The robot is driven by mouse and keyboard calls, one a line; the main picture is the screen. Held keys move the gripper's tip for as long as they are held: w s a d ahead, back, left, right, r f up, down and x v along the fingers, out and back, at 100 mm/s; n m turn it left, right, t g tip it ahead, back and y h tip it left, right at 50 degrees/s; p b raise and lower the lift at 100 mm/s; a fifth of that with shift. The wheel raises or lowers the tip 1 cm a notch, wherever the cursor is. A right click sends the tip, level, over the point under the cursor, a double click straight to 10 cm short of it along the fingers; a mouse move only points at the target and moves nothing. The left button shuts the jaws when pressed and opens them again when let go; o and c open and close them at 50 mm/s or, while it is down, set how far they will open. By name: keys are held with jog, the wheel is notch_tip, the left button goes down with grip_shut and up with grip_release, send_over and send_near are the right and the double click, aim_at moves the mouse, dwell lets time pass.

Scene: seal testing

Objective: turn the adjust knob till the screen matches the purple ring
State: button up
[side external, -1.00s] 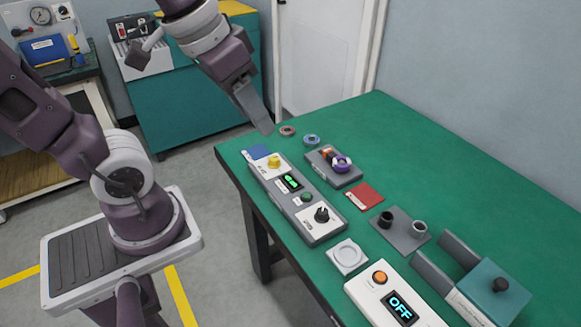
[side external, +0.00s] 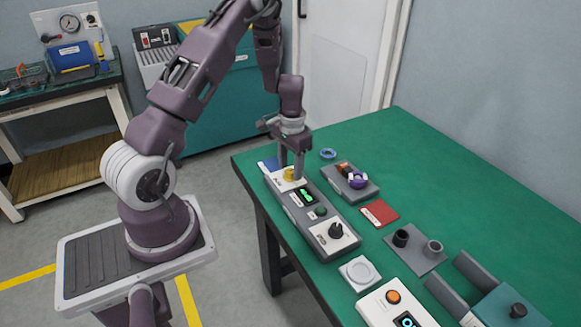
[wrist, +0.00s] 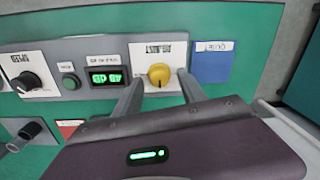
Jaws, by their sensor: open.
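The yellow adjust knob (side external: 289,174) sits on a white panel at the far end of the long grey control box (side external: 296,216). The knob (wrist: 159,76) also shows in the wrist view under upside-down lettering. My gripper (wrist: 160,80) is open, with one finger on each side of the knob; I cannot tell whether they touch it. In the side view, my gripper (side external: 291,168) points down over the knob. The screen (side external: 307,196) has lit green characters; it is upside down in the wrist view (wrist: 105,78). The purple ring (side external: 357,180) is on a small grey block.
A black knob (side external: 335,230) and green button (side external: 320,211) share the control box. A blue card (wrist: 211,62) lies beside its far end. A red card (side external: 380,213), a blue ring (side external: 328,154), grey cups and a white dish (side external: 360,271) are nearby. The table's far right is clear.

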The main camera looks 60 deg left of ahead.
jog(key=shift+f, duration=0.25)
grip_shut()
jog(key=shift+n, duration=0.3)
jog(key=n, duration=0.5)
jog(key=shift+n, duration=0.3)
jog(key=n, duration=0.5)
jog(key=shift+a+r, duration=0.1)
jog(key=shift+n, duration=0.4)
grip_release()
